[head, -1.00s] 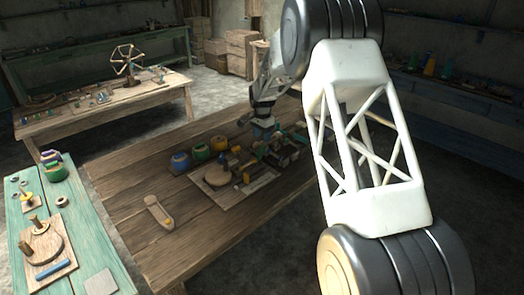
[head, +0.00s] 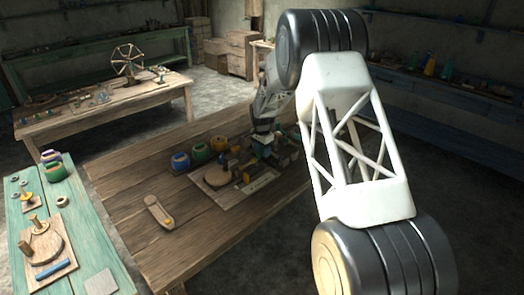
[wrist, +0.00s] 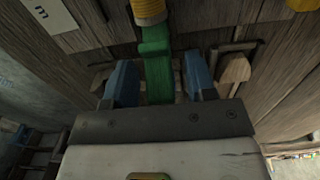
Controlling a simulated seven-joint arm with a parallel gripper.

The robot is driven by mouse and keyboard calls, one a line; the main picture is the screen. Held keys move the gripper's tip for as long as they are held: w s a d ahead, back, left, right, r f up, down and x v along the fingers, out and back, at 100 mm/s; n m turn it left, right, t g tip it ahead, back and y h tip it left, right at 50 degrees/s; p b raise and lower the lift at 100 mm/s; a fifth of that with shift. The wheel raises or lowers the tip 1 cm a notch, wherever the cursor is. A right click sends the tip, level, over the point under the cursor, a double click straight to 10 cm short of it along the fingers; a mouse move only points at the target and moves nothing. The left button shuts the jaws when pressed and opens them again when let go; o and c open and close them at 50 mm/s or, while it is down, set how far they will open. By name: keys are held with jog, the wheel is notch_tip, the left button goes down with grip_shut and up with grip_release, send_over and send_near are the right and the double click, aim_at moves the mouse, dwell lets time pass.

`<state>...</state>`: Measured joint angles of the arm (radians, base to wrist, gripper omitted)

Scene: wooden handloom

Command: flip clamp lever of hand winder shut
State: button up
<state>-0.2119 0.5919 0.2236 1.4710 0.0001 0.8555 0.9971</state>
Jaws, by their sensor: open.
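The hand winder's wooden board (head: 262,184) lies on the brown table, with a round wooden disc (head: 216,177) and small dark and yellow parts. My gripper (head: 263,140) is over the far right part of this set, pointing down. In the wrist view my gripper (wrist: 160,80) is open, a blue finger on each side of a green bar (wrist: 158,65). A ribbed yellow piece (wrist: 149,11) is at the bar's top end. I cannot tell whether the fingers touch the bar, or whether it is the clamp lever.
Several coloured pots (head: 199,153) stand left of the board. A flat wooden piece (head: 157,212) lies at the table's near left, with bare tabletop around it. A green table (head: 85,240) stands at left. The wrist view shows a wooden knob (wrist: 235,68) right of my gripper.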

grip_shut()
dwell(0.3)
jog(key=shift+s+a+r, duration=0.1)
jog(key=shift+a, duration=0.05)
dwell(0.3)
jog(key=shift+s+a+r+t+h, duration=0.1)
jog(key=shift+s+a+t+h, duration=0.1)
jog(key=shift+t+h, duration=0.3)
jog(key=shift+s+a+r+t+h, duration=0.1)
jog(key=shift+s+a+t+h, duration=0.1)
jog(key=shift+t+h, duration=0.3)
jog(key=shift+s+a+r+t+h, duration=0.1)
jog(key=shift+s+a+t+h, duration=0.1)
jog(key=shift+t+h, duration=0.3)
jog(key=shift+s+a+t+h, duration=0.2)
jog(key=shift+t+h, duration=0.3)
grip_release()
